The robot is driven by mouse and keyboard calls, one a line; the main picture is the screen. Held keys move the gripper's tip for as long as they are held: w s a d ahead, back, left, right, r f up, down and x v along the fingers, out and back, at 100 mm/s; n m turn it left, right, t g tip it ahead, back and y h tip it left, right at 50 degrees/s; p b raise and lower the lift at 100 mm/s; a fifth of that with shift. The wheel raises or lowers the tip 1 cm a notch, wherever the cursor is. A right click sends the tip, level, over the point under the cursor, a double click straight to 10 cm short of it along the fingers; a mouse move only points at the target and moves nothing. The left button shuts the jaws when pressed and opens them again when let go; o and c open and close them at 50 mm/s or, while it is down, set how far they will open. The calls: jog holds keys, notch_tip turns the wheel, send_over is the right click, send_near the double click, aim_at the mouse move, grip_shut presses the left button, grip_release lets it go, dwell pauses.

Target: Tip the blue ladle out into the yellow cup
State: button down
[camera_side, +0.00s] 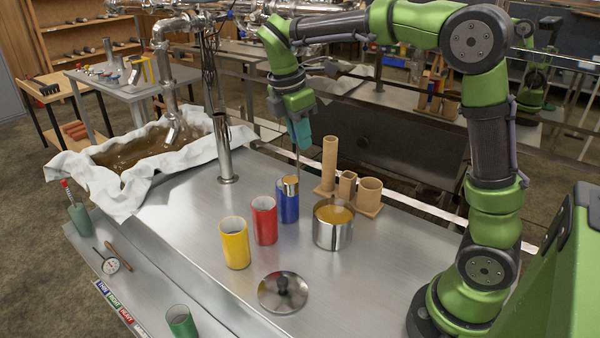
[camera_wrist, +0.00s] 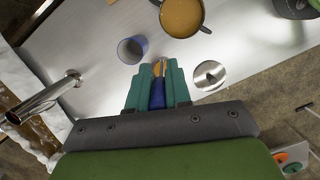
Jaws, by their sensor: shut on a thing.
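The yellow cup (camera_side: 235,245) stands upright on the steel table, left of the pot in the side view. My gripper (camera_side: 300,132) is high over the back of the table, shut on the blue handle of the ladle (camera_wrist: 158,92). The ladle's thin shaft hangs down, and its metal bowl (camera_side: 290,184) overlaps the rim of the blue cup (camera_side: 288,208) in the side view. In the wrist view the bowl shows amber colour and lies beside the blue cup (camera_wrist: 131,49). The yellow cup is not seen there.
The red cup (camera_side: 264,222) stands between the yellow and blue cups. A steel pot (camera_side: 332,236) of amber syrup, a wooden tube stand (camera_side: 370,195) and a lid (camera_side: 283,293) are near. A metal pipe (camera_side: 224,150) rises behind. The table left of the cups is clear.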

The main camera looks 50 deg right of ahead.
jog(key=w+a+r+n+t, duration=0.2)
jog(key=w+a+n, duration=0.8)
jog(key=a+n, duration=0.3)
jog(key=s+a+f+m+t+h, duration=0.1)
jog(key=s+a+f+t+h, duration=0.1)
jog(key=s+f+t, duration=0.9)
jog(key=shift+s+a+m+t+h, duration=0.15)
jog(key=shift+s+m+t+h, duration=0.25)
jog(key=shift+s+t, duration=1.65)
dwell(1.5)
jog(key=shift+w+t, duration=0.7)
jog(key=shift+t, duration=0.15)
dwell(1.2)
